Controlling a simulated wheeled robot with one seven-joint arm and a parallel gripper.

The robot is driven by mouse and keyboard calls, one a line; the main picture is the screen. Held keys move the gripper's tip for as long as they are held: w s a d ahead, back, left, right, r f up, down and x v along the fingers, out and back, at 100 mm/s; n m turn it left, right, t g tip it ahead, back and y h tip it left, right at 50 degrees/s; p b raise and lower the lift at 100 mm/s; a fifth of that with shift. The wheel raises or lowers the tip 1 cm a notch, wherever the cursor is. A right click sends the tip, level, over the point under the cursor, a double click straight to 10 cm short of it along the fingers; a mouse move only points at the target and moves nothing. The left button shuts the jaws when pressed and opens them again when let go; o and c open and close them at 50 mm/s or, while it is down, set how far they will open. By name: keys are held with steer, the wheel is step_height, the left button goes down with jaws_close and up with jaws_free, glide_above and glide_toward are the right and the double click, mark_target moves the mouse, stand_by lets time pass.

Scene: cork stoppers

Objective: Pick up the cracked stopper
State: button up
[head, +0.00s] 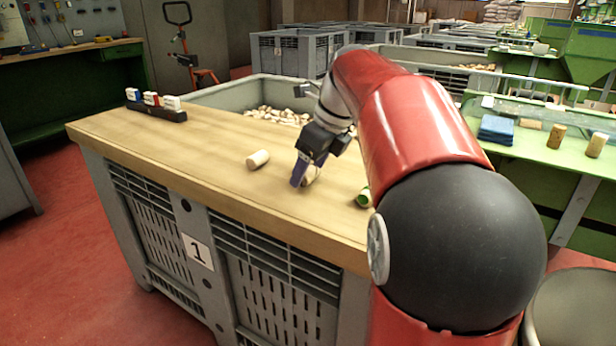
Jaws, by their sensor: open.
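My gripper (302,181) is open and points down at the wooden board, with its fingers at a cork stopper (313,175). The fingers cover much of that stopper, and I cannot tell whether they touch it. A second pale stopper (258,159) lies on its side to the left of my gripper. A green piece (363,197), perhaps a stopper with a green end, lies to the right, partly hidden by my arm. No crack can be made out on any of them at this size.
The wooden board (150,140) tops a grey crate marked 1. A dark rack (157,113) with small coloured blocks stands at its far left. Behind is a grey bin (215,97) with many corks. A green bench (520,140) at right holds upright corks and a blue stack.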

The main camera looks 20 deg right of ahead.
steer(key=shift+c, duration=0.4)
steer(key=c, duration=1)
steer(key=shift+r, duration=0.1)
